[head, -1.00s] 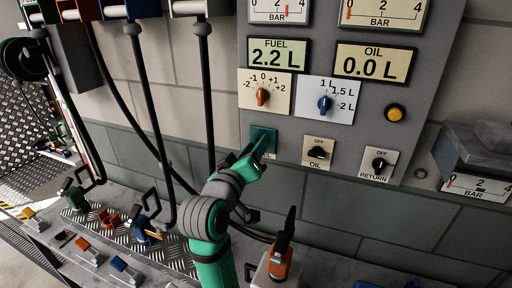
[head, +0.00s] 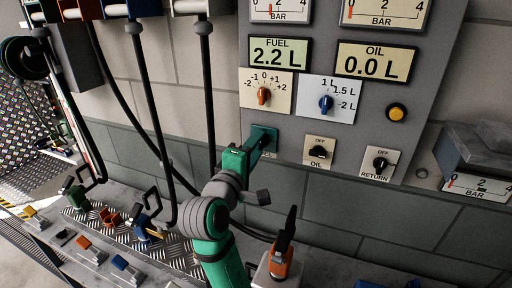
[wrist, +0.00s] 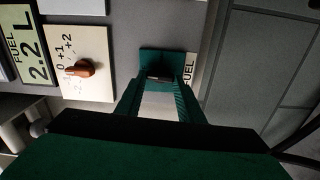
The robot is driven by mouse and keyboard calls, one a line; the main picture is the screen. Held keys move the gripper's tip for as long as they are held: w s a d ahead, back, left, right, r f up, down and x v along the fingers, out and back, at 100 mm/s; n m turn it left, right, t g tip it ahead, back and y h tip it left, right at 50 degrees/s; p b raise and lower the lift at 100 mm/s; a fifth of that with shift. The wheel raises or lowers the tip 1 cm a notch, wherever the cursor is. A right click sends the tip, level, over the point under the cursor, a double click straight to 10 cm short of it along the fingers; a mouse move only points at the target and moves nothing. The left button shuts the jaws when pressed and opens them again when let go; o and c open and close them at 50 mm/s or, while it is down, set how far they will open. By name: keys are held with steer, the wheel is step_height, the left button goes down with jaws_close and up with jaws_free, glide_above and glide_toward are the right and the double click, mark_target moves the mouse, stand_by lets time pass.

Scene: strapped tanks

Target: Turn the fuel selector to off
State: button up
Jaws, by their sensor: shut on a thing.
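My gripper (head: 259,143) reaches up to this plate and is shut on the selector's knob. In the wrist view, my gripper's green fingers (wrist: 158,84) run to the plate, with a small dark part of the knob between their tips. Most of the knob is hidden, so its pointing direction cannot be read.
The RETURN selector (head: 379,163) is right of OIL. Above are the orange fuel dial (head: 264,96), blue dial (head: 326,103) and yellow button (head: 396,112). The FUEL display (head: 279,52) reads 2.2 L; the OIL display (head: 373,62) reads 0.0 L. Hoses hang at left.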

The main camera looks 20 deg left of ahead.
steer(key=shift+f+n, duration=0.1)
steer(key=shift+n, duration=0.4)
steer(key=o, duration=1.1)
steer(key=shift+c, duration=0.2)
steer(key=shift+s, duration=0.1)
steer(key=s, duration=1)
steer(key=shift+s+a, duration=0.15)
steer(key=shift+s, duration=0.2)
steer(key=shift+w, duration=0.1)
